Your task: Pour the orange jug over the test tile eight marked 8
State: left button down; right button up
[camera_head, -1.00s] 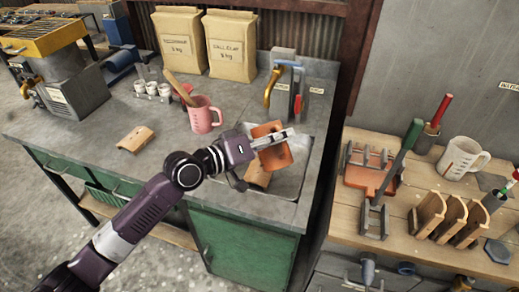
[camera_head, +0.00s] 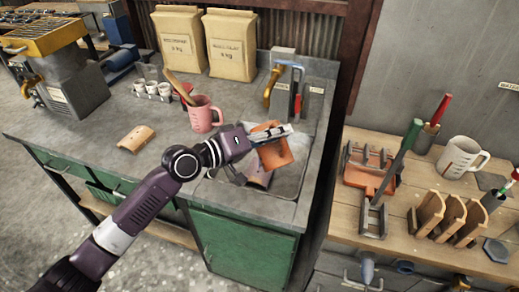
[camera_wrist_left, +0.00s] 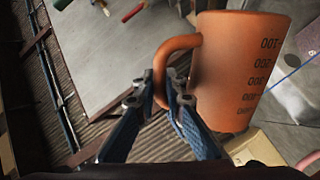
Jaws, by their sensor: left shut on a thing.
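The orange jug (camera_head: 277,153) hangs tilted over the sink in the head view. My left gripper (camera_head: 283,134) is shut on its handle. In the left wrist view the fingers (camera_wrist_left: 167,100) close around the handle of the jug (camera_wrist_left: 238,65), and its scale marks appear upside down. A curved tile (camera_head: 259,178) lies in the sink below the jug, partly hidden by my gripper and the jug; it looks pinkish. Another curved tan tile (camera_head: 136,138) lies on the counter at left. I cannot read a number on either tile. My right gripper is not in view.
A pink jug (camera_head: 204,114) with a stick stands left of the sink (camera_head: 288,188). Faucets (camera_head: 272,86) rise behind the sink. Small white cups (camera_head: 152,89) and two paper bags (camera_head: 232,45) stand further back. The right bench (camera_head: 403,222) holds racks and a white jug (camera_head: 459,157).

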aim_at(270, 126)
pick_arm(q)
jog(key=shift+w+r, duration=0.15)
jog(key=shift+w+a+n, duration=0.15)
jog(key=shift+w+n, duration=0.15)
jog(key=shift+n, duration=0.2)
jog(key=shift+w+a, duration=0.1)
jog(key=shift+w, duration=0.05)
dwell(0.4)
jog(key=shift+w+a+n+g, duration=0.15)
jog(key=shift+w+n+g, duration=0.15)
jog(key=shift+n, duration=0.2)
jog(key=shift+w+f, duration=0.1)
jog(key=shift+f, duration=0.1)
dwell(0.4)
jog(key=shift+w+a+f+n+b, duration=0.15)
jog(key=shift+w+a+n+b, duration=0.15)
jog(key=shift+w+n, duration=0.15)
dwell(0.7)
jog(key=shift+w+a+f+n+g+b, duration=0.3)
jog(key=shift+w+n, duration=0.15)
jog(key=shift+n, duration=0.1)
